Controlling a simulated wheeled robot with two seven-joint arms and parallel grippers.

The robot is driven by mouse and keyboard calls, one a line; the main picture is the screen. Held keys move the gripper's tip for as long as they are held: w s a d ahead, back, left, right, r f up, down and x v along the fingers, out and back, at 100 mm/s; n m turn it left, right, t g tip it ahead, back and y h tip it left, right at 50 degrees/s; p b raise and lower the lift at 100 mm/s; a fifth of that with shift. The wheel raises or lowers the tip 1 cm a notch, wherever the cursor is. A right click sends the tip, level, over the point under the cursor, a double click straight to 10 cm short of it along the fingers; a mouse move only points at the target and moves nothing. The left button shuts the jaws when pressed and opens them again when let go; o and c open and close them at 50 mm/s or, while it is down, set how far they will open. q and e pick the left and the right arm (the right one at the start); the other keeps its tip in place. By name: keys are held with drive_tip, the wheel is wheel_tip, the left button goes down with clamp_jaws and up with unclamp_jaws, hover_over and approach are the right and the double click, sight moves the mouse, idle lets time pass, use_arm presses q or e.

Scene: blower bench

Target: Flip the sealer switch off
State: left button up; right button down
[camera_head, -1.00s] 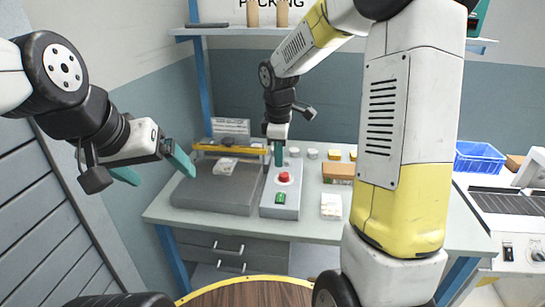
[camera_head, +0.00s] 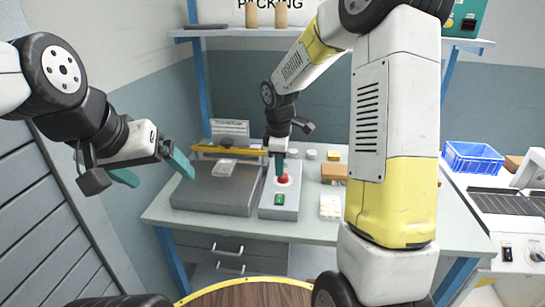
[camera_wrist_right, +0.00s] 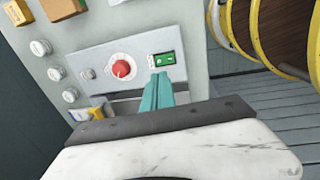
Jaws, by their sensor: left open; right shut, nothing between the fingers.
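The sealer (camera_head: 215,192) is a flat grey machine with a yellow bar, on the bench at the left. Beside it stands a grey control box (camera_head: 279,213) with a red round button (camera_head: 283,179) and a green switch (camera_head: 279,200). The red button (camera_wrist_right: 121,68), the green switch (camera_wrist_right: 162,59) and a small grey knob (camera_wrist_right: 88,74) show in the right wrist view. My right gripper (camera_head: 279,174) is shut and empty, pointing down over the box close to the red button. In the wrist view its fingertips (camera_wrist_right: 157,78) appear just below the green switch; contact cannot be told. My left gripper (camera_head: 158,178) is open and empty, left of the bench.
Small white jars (camera_head: 312,154), a brown box (camera_head: 333,171) and a white packet (camera_head: 330,206) lie right of the control box. A blue basket (camera_head: 473,157) stands further right. A shelf (camera_head: 220,33) hangs above. A round wooden top (camera_head: 250,294) is in front.

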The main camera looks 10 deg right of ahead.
sight(280, 196)
drive_tip(key=f, duration=0.6)
drive_tip(key=w+f, duration=0.1)
drive_tip(key=f, duration=0.2)
drive_tip(key=shift+d+f, duration=0.1)
drive_tip(key=shift+f, duration=0.05)
drive_tip(key=shift+f, duration=0.25)
drive_tip(key=shift+s, duration=0.1)
drive_tip(key=shift+s+a+r, duration=0.1)
drive_tip(key=shift+s+a, duration=0.1)
drive_tip(key=shift+s, duration=0.4)
drive_tip(key=shift+r, duration=0.1)
